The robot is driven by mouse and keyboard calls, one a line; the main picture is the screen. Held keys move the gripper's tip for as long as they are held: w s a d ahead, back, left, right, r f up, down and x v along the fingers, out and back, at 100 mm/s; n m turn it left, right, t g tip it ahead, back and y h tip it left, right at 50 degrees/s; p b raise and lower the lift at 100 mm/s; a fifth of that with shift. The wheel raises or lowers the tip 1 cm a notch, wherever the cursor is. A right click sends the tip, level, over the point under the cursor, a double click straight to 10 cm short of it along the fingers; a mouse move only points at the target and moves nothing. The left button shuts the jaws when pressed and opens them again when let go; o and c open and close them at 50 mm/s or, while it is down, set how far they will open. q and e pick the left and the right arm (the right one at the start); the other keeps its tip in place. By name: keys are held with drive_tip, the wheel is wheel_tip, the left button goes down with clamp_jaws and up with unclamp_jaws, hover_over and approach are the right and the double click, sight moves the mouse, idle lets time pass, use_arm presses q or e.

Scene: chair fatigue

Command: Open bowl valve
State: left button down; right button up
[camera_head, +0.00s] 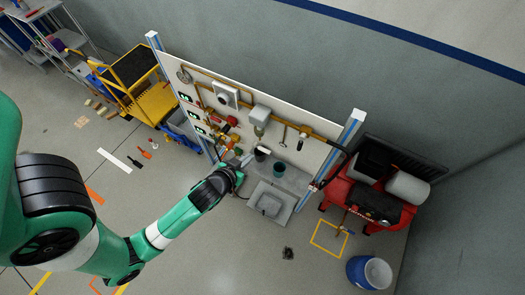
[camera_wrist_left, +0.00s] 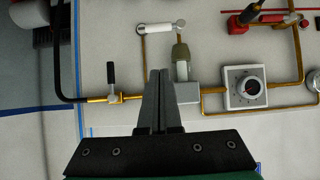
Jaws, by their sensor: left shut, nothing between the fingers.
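The filter unit (camera_wrist_left: 187,92) is a pale block on the wall panel with an olive-grey bowl (camera_wrist_left: 181,56). In the head view the bowl (camera_head: 259,130) hangs below a white block. A small pale fitting (camera_wrist_left: 180,24) sits at the bowl's far end, beside a white cylinder (camera_wrist_left: 153,30). A black-handled valve (camera_wrist_left: 110,75) sits on the brass pipe to the left; I cannot tell which of these is the bowl valve. My left gripper (camera_wrist_left: 158,72) is shut and empty, its fingertips in front of the panel beside the bowl. It also shows in the head view (camera_head: 245,161). My right gripper is not in view.
A round gauge in a white square housing (camera_wrist_left: 245,87) is right of the bowl. In the head view a grey bench (camera_head: 285,179) with a sink and cups stands below the panel. A red compressor (camera_head: 350,198) and a blue barrel (camera_head: 361,272) stand right.

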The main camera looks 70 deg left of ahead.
use_arm(q)
drive_tip(key=shift+w+r, duration=0.1)
hover_over(262, 149)
drive_tip(key=s+d, duration=0.2)
drive_tip(key=d, duration=0.1)
wheel_tip(262, 149, down, 6)
drive_tip(key=r, duration=0.1)
drive_tip(key=f, duration=0.1)
drive_tip(key=f+b, duration=0.1)
drive_tip(key=f, duration=0.1)
drive_tip(key=w+f, duration=0.1)
drive_tip(key=shift+a+f, duration=0.2)
drive_tip(key=shift+a, duration=0.2)
drive_tip(key=shift+f, duration=0.1)
drive_tip(key=shift+f+b, duration=0.1)
drive_tip(key=shift+b, duration=0.45)
